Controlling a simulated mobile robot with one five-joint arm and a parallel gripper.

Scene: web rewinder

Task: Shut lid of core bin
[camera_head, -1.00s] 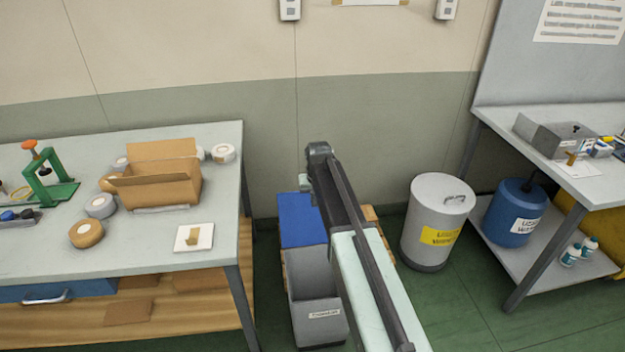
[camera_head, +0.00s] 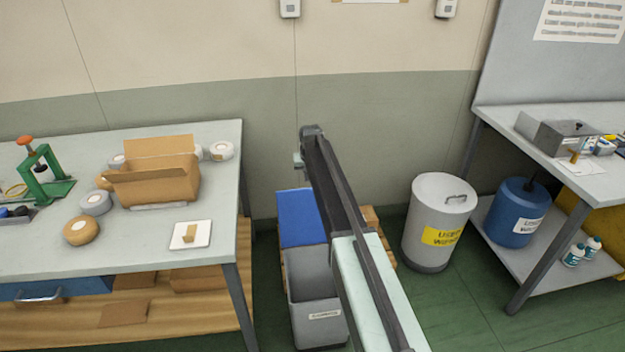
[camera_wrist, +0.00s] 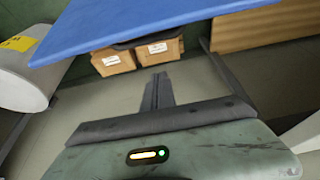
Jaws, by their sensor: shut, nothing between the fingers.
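The core bin (camera_head: 316,302) is a grey open-topped bin with a white label, on the floor between the tables in the head view. Its blue lid (camera_head: 300,218) stands open at the bin's far side. The wrist view shows a blue panel, which looks like the lid (camera_wrist: 160,25), across the top, beyond my fingertips. My gripper (camera_wrist: 157,90) is shut and empty, with its dark fingers together and apart from the panel in the picture.
A grey lidded can (camera_head: 436,215) with a yellow label stands right of my arm, beside a blue drum (camera_head: 515,212). A table (camera_head: 120,255) with a cardboard box (camera_head: 158,182) stands left. Labelled brown boxes (camera_wrist: 115,60) show beneath the blue panel. Green floor is open at right.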

